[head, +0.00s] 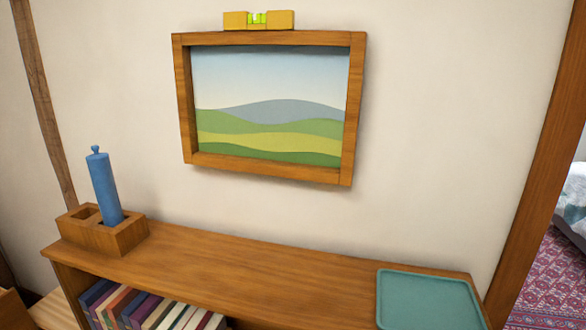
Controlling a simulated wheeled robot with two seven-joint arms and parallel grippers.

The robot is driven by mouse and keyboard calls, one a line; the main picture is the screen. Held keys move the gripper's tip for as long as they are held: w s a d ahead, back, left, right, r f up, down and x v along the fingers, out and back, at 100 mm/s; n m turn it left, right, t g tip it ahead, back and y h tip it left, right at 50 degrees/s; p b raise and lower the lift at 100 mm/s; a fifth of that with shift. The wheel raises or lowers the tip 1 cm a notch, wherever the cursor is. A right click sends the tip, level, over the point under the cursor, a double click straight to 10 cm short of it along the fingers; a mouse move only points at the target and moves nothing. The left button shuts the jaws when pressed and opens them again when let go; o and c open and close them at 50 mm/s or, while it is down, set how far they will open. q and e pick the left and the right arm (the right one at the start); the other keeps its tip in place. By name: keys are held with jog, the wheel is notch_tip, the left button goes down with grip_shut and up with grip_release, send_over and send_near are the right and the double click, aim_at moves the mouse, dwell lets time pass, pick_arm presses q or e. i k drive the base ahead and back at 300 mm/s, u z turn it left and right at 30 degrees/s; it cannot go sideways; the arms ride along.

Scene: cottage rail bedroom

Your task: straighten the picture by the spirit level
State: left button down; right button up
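A wooden-framed picture (270,163) of green hills hangs on the pale wall above the shelf. Its top edge looks about level in the head view, while its bottom edge runs lower toward the right; from this angle I cannot tell its true tilt. A yellow spirit level (235,20) rests along the middle of the frame's top edge. Its green vial (258,18) shows dark marks, but the bubble's exact place is too small to tell. Neither of my grippers shows in the head view.
A wooden bookcase (250,268) stands below, with several books (150,310) inside. On its top are a wooden holder (125,238) with a blue cylinder (104,187) at left and an empty teal tray (428,298) at right. The bookcase top between them is clear. A wooden post (545,165) stands at right.

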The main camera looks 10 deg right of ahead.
aim_at(287, 104)
jog(key=u, duration=0.7)
jog(key=k, duration=0.95)
jog(key=u, duration=0.8)
jog(key=i, duration=1.3)
jog(key=z, duration=1.25)
jog(key=i, duration=0.7)
jog(key=z, duration=0.8)
